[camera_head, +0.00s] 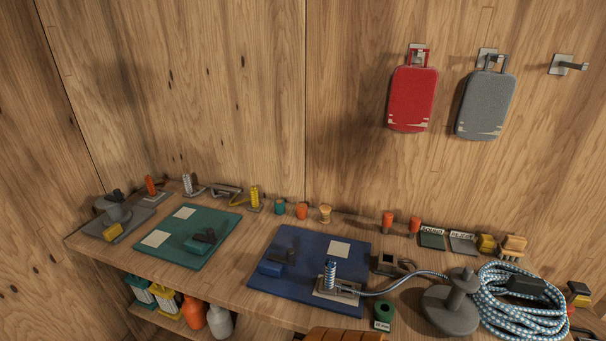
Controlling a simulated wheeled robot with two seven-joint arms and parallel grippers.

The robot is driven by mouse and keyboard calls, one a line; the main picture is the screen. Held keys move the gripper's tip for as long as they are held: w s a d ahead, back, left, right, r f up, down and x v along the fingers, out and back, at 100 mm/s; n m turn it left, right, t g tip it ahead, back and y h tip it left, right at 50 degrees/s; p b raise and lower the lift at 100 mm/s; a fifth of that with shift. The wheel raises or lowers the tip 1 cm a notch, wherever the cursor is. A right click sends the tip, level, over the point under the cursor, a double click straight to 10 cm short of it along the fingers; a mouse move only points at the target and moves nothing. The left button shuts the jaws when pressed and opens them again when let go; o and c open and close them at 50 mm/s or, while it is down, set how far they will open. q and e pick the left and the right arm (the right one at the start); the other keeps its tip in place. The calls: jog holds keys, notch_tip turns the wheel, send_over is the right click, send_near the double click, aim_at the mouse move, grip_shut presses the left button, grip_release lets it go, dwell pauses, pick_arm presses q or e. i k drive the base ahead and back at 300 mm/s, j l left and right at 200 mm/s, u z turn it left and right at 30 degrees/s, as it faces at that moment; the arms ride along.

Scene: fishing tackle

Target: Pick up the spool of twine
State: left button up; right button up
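Three small spool-like items stand in a row at the back of the bench, near the wall: a green one (279,208), an orange one (302,212) and a tan one (325,214). The tan one looks most like a spool of twine, but it is too small to be sure. It stands upright just behind the blue mat (345,262), with nothing touching it that I can see. Neither of my grippers shows in the head view.
A green mat (215,225) lies left. A grey weighted post (452,312) and blue-white rope coil (515,320) crowd the right. Red (413,98) and grey (485,105) cases hang on the wall.

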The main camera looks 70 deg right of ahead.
aim_at(324, 210)
jog(key=i+z, duration=0.25)
jog(key=z, duration=0.2)
jog(key=i+j+z, duration=0.2)
jog(key=z, duration=0.25)
jog(key=i+j+z, duration=0.2)
jog(key=z, duration=0.3)
jog(key=j+z, duration=0.2)
jog(key=z, duration=0.3)
jog(key=j+z, duration=0.2)
jog(key=z, duration=0.3)
jog(key=j+z, duration=0.25)
jog(key=z, duration=0.25)
jog(key=j+z, duration=0.2)
jog(key=z, duration=0.3)
